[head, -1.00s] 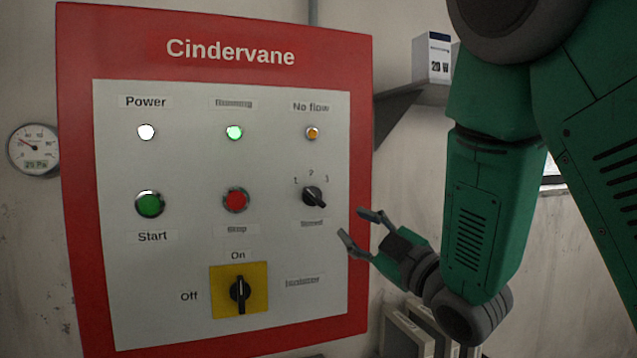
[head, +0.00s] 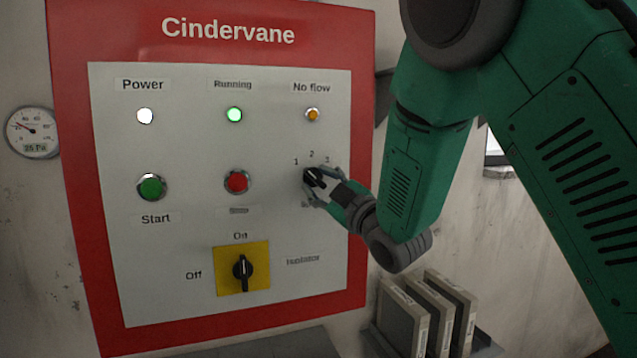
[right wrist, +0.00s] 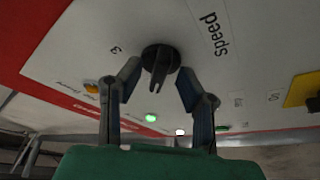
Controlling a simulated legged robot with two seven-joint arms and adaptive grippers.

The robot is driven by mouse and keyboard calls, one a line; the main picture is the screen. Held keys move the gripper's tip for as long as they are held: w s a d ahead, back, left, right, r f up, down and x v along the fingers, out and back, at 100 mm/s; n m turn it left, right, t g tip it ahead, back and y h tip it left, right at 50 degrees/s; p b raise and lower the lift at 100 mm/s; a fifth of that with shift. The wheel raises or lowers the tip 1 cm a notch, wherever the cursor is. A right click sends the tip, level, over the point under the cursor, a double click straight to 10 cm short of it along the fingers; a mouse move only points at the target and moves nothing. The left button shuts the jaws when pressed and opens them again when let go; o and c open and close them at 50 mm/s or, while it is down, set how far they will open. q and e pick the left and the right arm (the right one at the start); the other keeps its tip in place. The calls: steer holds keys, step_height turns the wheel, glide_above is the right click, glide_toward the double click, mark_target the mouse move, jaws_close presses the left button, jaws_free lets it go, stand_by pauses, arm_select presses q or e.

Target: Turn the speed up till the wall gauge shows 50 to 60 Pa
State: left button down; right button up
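The speed knob (head: 314,178) is a black selector with marks 1, 2 and 3 on the panel's right; its pointer seems to lean up-left, toward 1. My right gripper (head: 322,188) is at the knob, partly covering it and its label. In the right wrist view the fingers (right wrist: 157,82) are open on either side of the knob (right wrist: 160,60), with a gap showing on both sides. The wall gauge (head: 33,132) hangs left of the panel. Its needle is on the low left side and its small readout looks like about 25 Pa. My left gripper is not in view.
The red-framed Cindervane panel (head: 200,310) carries a green Start button (head: 151,187), a red Stop button (head: 236,182) and a yellow isolator switch (head: 242,270) pointing to On. Several grey filter-like slabs (head: 425,315) stand below right.

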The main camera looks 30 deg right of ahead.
jaws_close()
steer(key=m+h+b, duration=0.2)
steer(key=m, duration=0.1)
steer(key=m+b, duration=0.1)
steer(key=m, duration=0.1)
steer(key=shift+f+t+h, duration=0.25)
steer(key=shift+t+h, duration=0.15)
steer(key=shift+a+m+h+b, duration=0.1)
steer(key=shift+m+h+b, duration=0.75)
steer(key=shift+m, duration=0.95)
steer(key=shift+a+m+h+b, duration=0.1)
steer(key=shift+m+h+b, duration=0.7)
steer(key=shift+m, duration=1)
steer(key=shift+r+m, duration=0.1)
steer(key=shift+m, duration=0.2)
jaws_free()
steer(key=shift+r, duration=0.1)
